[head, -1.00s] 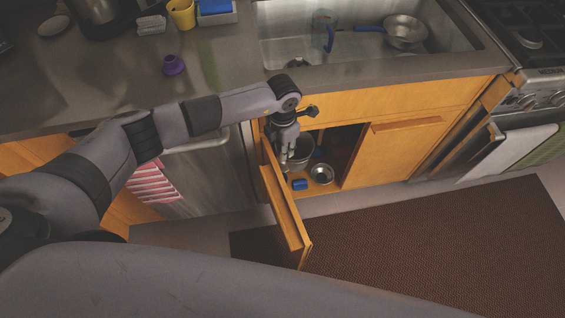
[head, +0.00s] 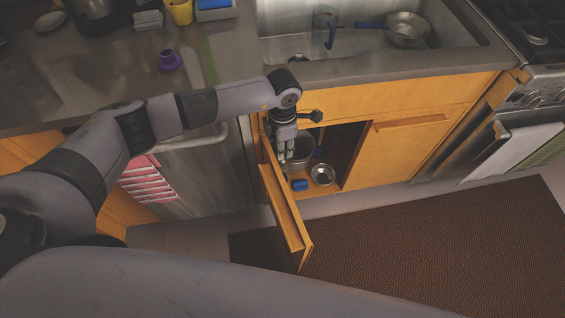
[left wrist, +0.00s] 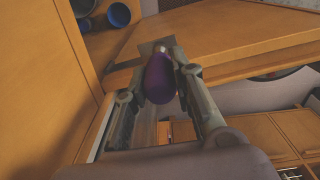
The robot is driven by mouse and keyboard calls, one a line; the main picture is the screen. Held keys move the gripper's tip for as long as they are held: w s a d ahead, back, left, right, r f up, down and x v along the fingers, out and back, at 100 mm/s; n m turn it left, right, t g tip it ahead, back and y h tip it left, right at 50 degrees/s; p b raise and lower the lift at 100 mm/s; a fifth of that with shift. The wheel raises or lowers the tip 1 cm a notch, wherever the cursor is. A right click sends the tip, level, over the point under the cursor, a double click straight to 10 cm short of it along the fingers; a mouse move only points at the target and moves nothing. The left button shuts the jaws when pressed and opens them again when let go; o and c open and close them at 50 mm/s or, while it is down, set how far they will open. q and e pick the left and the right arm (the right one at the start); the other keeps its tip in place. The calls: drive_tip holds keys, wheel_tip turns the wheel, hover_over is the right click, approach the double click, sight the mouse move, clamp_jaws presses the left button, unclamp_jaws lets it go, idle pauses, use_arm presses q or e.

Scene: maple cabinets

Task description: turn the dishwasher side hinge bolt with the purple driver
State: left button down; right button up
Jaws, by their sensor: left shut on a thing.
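My left gripper (head: 286,152) points down into the open sink cabinet, beside the inner side of its open door (head: 284,215). In the left wrist view the left gripper (left wrist: 162,68) is shut on the purple driver (left wrist: 159,80), with a finger on each side of the handle. The driver's far end shows a small pale tip close to a grey plate (left wrist: 147,49) at the cabinet's edge. I cannot tell whether they touch. The hinge bolt itself cannot be made out. In the head view the driver is not discernible. My right gripper is not in view.
The dishwasher (head: 205,185) with a striped towel (head: 146,180) is left of the open door. A pot (head: 301,150), a metal bowl (head: 322,174) and a blue item (head: 300,185) are in the cabinet. A dark mat (head: 430,235) covers the floor.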

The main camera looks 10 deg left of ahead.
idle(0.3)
use_arm(q)
drive_tip(key=m+b, duration=0.2)
drive_tip(key=shift+f+m, duration=0.1)
drive_tip(key=shift+m, duration=0.3)
drive_tip(key=shift+m+b, duration=0.35)
drive_tip(key=shift+m, duration=0.15)
drive_tip(key=shift+m+b, duration=1)
drive_tip(key=shift+m, duration=0.1)
drive_tip(key=shift+m+b, duration=0.35)
drive_tip(key=shift+m, duration=0.15)
